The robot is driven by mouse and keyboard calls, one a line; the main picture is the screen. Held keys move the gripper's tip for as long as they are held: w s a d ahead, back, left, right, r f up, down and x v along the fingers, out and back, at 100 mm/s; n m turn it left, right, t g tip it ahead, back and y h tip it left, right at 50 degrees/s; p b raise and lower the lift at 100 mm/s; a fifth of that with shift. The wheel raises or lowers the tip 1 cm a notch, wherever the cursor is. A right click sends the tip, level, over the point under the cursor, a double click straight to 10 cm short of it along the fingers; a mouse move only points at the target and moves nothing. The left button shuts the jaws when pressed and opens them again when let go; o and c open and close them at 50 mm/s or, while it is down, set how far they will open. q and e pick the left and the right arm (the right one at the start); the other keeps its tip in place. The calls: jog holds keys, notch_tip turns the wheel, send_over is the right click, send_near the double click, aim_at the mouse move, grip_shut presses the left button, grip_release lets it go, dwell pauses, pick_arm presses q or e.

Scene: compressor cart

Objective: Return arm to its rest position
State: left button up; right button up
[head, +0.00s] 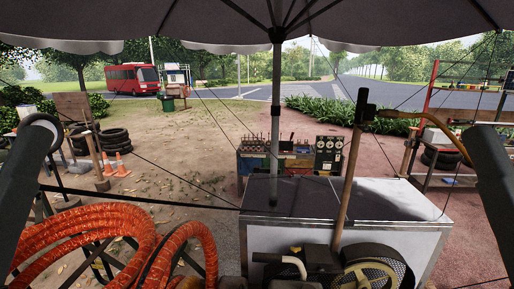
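Dark arm links, which look like mine, show at the left edge and the right edge of the head view. Neither gripper can be made out, so whether they are open or shut is hidden. The compressor cart (425,236) has a white body and a dark flat top. A compressor with a round caged wheel (368,274) sits at its front, cut off by the bottom edge.
An umbrella pole (276,120) rises behind the cart top. A wooden shaft (347,185) with a black head leans up at the front. Orange coiled hose (85,228) fills the lower left. A tool bench (253,163), cones (121,165) and tyres (114,139) stand beyond.

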pick_arm(q)
notch_tip(320, 180, up, 17)
jog(key=p, duration=1.3)
pick_arm(e)
notch_tip(320, 180, up, 17)
pick_arm(q)
jog(key=shift+f, duration=0.2)
pick_arm(e)
jog(key=shift+f, duration=0.15)
pick_arm(q)
notch_tip(320, 180, down, 44)
jog(key=b, duration=4.4)
jog(key=shift+f, duration=0.15)
pick_arm(e)
notch_tip(320, 180, down, 44)
jog(key=shift+f, duration=0.2)
pick_arm(q)
jog(key=shift+b, duration=0.3)
